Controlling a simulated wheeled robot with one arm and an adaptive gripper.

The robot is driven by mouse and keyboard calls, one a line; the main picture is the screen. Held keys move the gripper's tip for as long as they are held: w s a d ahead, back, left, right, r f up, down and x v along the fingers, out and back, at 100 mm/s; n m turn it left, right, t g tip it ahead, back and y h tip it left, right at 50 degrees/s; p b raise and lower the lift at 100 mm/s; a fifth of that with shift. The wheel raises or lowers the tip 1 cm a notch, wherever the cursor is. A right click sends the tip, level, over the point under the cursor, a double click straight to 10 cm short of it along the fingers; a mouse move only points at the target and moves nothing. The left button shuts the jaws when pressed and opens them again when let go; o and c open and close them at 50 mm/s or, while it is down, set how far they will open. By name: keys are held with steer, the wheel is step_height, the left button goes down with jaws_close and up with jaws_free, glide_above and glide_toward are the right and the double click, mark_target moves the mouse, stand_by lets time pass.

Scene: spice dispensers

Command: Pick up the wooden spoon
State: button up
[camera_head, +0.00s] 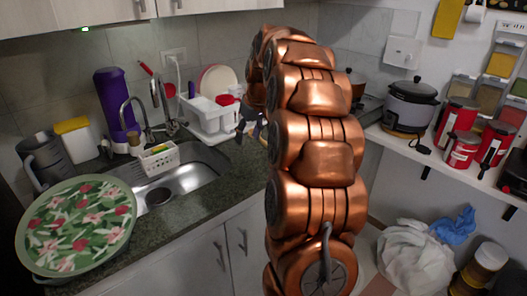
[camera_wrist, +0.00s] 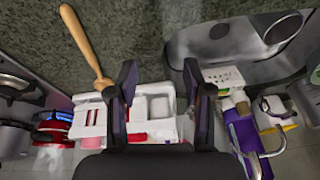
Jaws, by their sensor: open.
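The wooden spoon (camera_wrist: 82,40) lies on the dark speckled countertop in the wrist view, to the upper left of my gripper (camera_wrist: 159,68). It is light brown and slants from upper left toward lower right. Its lower end is by the white dish rack and near my left finger. My gripper is open and empty, its two dark fingers apart above the counter. In the head view my gripper (camera_head: 248,124) is small and dark, in front of the counter's back area. I cannot make out the spoon there; my copper arm covers part of the counter.
The white dish rack (camera_head: 207,119) stands at the back beside the sink (camera_head: 185,178). A purple bottle (camera_head: 112,98) and a faucet stand behind the sink. A floral tray (camera_head: 75,222) is at left front. The counter around the spoon's upper part (camera_wrist: 130,25) is clear.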

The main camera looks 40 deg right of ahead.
steer(key=h+b, duration=0.1)
steer(key=b, duration=0.2)
glide_toward(266, 144)
steer(key=shift+m+t, duration=0.4)
steer(key=s, duration=0.4)
steer(key=shift+a+f, duration=0.4)
steer(key=shift+w+d+f, duration=0.1)
steer(key=shift+d+f, duration=0.1)
steer(key=shift+d, duration=0.05)
steer(key=shift+p+x, duration=0.35)
steer(key=shift+x, duration=0.85)
steer(key=f, duration=0.3)
steer(key=f+p, duration=0.1)
steer(key=shift+w+f, duration=0.15)
steer(key=shift+w, duration=0.15)
steer(key=shift+w+d+f, duration=0.15)
steer(key=shift+w+f, duration=0.05)
steer(key=shift+f, duration=0.1)
steer(key=shift+c, duration=0.3)
jaws_close()
